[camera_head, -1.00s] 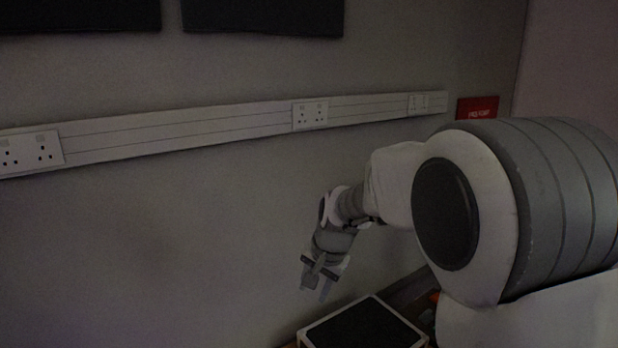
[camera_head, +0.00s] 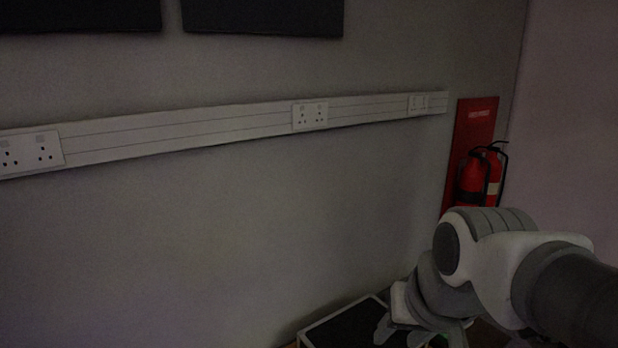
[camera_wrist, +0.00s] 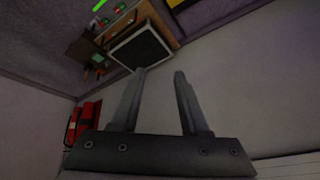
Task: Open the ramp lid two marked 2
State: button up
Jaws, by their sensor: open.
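I cannot make out a ramp lid marked 2 in either view. My gripper (camera_wrist: 160,72) is open, with nothing visible between its two fingers in the wrist view. In the head view my gripper (camera_head: 398,332) is low, in front of a box with a dark top and pale rim (camera_head: 318,327). The same box seems to show beyond my left fingertip in the wrist view, with its pale rim (camera_wrist: 116,46). I cannot tell the gap between them.
A wall trunking with sockets (camera_head: 230,122) runs along the grey wall. A red fire extinguisher (camera_head: 470,178) hangs before a red board at the right. A wooden stand with small green and red items (camera_wrist: 102,20) shows in the wrist view.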

jog(key=s+d+f+n, duration=0.1)
jog(key=s+d, duration=0.1)
jog(key=s, duration=0.4)
notch_tip(320, 180, up, 20)
jog(key=p, duration=2)
jog(key=shift+w+h, duration=0.2)
jog(key=shift+h, duration=0.2)
